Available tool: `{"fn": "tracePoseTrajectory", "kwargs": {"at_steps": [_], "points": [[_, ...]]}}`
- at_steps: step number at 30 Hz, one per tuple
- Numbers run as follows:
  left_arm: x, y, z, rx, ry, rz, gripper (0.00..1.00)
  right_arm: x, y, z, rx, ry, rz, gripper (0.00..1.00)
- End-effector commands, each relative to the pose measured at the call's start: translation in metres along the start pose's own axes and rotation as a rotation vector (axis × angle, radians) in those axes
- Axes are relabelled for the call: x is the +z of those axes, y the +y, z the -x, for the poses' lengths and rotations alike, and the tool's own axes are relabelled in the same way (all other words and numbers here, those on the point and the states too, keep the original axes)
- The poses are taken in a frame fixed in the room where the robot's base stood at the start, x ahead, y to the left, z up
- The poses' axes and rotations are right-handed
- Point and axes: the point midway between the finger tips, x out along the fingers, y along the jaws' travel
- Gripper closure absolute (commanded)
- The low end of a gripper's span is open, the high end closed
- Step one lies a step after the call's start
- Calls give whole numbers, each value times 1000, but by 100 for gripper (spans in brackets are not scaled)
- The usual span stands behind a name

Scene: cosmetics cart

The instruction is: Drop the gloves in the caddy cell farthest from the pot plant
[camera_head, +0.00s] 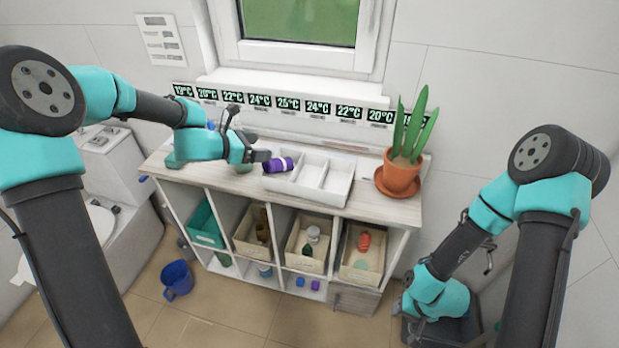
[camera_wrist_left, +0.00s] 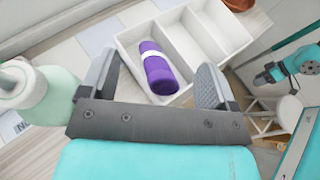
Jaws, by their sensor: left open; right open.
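The gloves are a purple roll (camera_head: 277,165) with a white band, and the roll also shows in the left wrist view (camera_wrist_left: 157,66). They lie in the left cell of the white three-cell caddy (camera_head: 310,199), the end cell farthest from the pot plant (camera_head: 401,174). My left gripper (camera_head: 262,158) is open just left of the roll in the head view. In the left wrist view its fingers (camera_wrist_left: 160,82) are spread, with the roll visible between them and not gripped. My right gripper (camera_head: 412,311) is open and empty, low beside the cart's right side.
A pale green bottle (camera_wrist_left: 35,92) stands close to my left gripper. The white wood cart top (camera_head: 352,207) is clear in front of the caddy. Bins with small items fill the shelves below. A window sill is behind.

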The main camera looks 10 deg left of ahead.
Motion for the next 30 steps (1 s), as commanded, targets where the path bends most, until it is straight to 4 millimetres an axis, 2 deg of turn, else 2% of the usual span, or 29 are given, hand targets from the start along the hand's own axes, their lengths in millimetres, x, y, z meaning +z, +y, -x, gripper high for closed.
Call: {"fn": "tracePoseTrajectory", "kwargs": {"at_steps": [6,18,24,30], "points": [[0,1,44,4,0,0,17,0,0,0,0,0,0,57],[0,1,116,3,0,0,17,0,0,0,0,0,0,57],[0,0,130,0,0,0,17,0,0,0,0,0,0,57],[0,0,131,0,0,0,17,0,0,0,0,0,0,57]]}}
